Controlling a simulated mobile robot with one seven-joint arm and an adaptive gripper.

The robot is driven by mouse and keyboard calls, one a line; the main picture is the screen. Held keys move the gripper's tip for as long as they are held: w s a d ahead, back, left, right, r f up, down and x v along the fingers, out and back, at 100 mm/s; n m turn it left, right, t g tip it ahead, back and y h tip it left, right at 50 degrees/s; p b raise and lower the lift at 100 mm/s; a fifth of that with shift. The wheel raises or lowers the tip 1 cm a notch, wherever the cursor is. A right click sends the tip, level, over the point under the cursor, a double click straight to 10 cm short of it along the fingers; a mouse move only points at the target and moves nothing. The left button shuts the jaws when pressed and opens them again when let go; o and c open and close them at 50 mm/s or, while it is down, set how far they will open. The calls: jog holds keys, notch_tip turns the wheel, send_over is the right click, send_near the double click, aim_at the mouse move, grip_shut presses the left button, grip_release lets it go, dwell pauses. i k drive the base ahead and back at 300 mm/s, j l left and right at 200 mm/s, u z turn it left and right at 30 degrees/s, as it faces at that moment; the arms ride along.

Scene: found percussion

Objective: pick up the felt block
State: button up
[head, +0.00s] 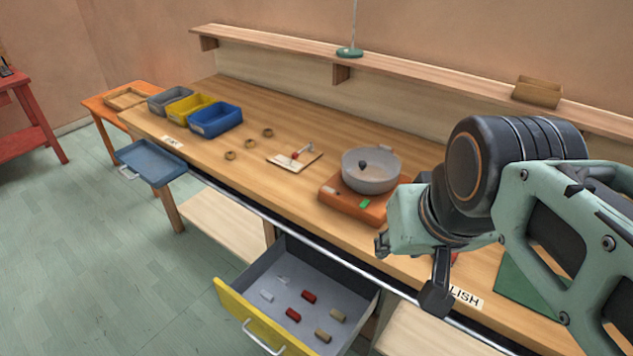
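My gripper (410,272) hangs over the front edge of the workbench at the right, with its two fingers spread apart and nothing visible between them. An open drawer (362,291) with a yellow front lies below and to the left of it. Small blocks lie flat in the drawer: a white one (266,296), a pale one (283,281), red ones (308,296) (293,314) and tan ones (337,315) (322,335). I cannot tell which of them, if any, is felt. A small red thing (455,257) shows partly behind my gripper on the bench.
A grey pan (371,182) stands on an orange base (340,203) left of my gripper. Grey (158,106), yellow (177,114) and blue (203,129) bins stand at the far left. A green mat (512,278) lies right.

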aim_at(322, 335)
jog(key=k+l+z, duration=0.1)
jog(key=k+z, duration=0.25)
jog(key=k, duration=0.15)
jog(key=j+z, duration=0.1)
jog(key=z, duration=2.35)
jog(key=k+j, duration=0.55)
jog(key=j, duration=0.2)
jog(key=k+j+z, duration=0.1)
jog(key=k+j, duration=1.05)
jog(key=j, duration=0.25)
jog(key=i+l, duration=0.2)
